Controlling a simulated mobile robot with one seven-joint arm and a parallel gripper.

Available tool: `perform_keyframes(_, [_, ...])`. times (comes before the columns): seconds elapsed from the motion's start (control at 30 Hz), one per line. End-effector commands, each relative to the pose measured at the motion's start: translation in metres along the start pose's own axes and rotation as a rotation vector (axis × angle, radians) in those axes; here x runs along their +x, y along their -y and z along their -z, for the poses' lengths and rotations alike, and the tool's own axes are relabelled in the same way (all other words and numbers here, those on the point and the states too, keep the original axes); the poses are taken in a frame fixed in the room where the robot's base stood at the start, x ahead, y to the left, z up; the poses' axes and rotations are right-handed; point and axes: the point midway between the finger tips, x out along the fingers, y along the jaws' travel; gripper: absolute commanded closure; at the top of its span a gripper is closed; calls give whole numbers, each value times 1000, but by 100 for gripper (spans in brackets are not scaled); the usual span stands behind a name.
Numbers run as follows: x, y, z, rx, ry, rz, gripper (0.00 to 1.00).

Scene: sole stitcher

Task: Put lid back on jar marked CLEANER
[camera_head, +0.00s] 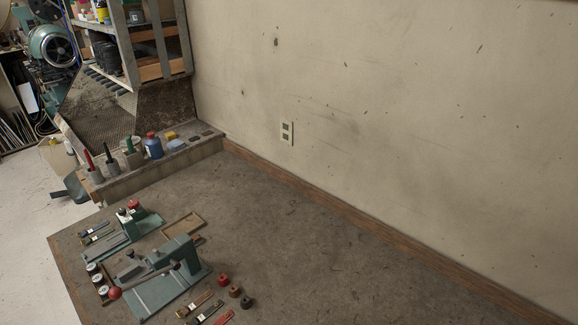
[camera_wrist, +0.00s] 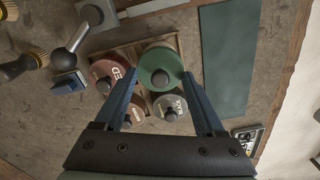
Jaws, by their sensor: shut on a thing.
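In the wrist view, my gripper (camera_wrist: 161,75) has its two blue fingers on either side of a round green lid (camera_wrist: 159,60) with a dark knob. The gripper is shut on this lid at its rim. The lid looks larger than the round tops around it and hides what is below it. Beside it are a red top (camera_wrist: 104,70) with pale lettering, a grey top (camera_wrist: 171,102) with lettering, and a brown top (camera_wrist: 127,108) partly behind the left finger. I cannot read CLEANER on any of them. My gripper does not show in the head view.
The tops sit in a wooden tray (camera_wrist: 128,54). A green mat (camera_wrist: 226,60) lies to its right, and a ball-ended lever (camera_wrist: 62,57) and brushes (camera_wrist: 28,64) lie to its left. In the head view, the right part of the bench (camera_head: 330,255) is clear up to the wall.

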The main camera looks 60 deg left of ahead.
Motion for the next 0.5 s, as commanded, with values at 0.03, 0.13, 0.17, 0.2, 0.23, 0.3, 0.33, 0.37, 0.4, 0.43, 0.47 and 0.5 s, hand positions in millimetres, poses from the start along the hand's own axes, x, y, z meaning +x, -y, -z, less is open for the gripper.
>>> perform_keyframes(0.03, [0, 0, 0, 0, 0, 0, 80])
perform_keyframes(0.13, [0, 0, 0, 0, 0, -1, 80])
perform_keyframes(0.17, [0, 0, 0, 0, 0, -1, 80])
perform_keyframes(0.2, [0, 0, 0, 0, 0, -1, 80])
perform_keyframes(0.23, [0, 0, 0, 0, 0, -1, 80])
perform_keyframes(0.3, [0, 0, 0, 0, -1, -1, 80])
perform_keyframes(0.33, [0, 0, 0, 0, -1, -1, 80])
perform_keyframes(0.37, [0, 0, 0, 0, -1, -1, 25])
perform_keyframes(0.4, [0, 0, 0, 0, -1, -1, 17])
perform_keyframes(0.43, [0, 0, 0, 0, -1, -1, 12])
perform_keyframes(0.47, [0, 0, 0, 0, -1, -1, 7])
perform_keyframes(0.5, [0, 0, 0, 0, -1, -1, 0])
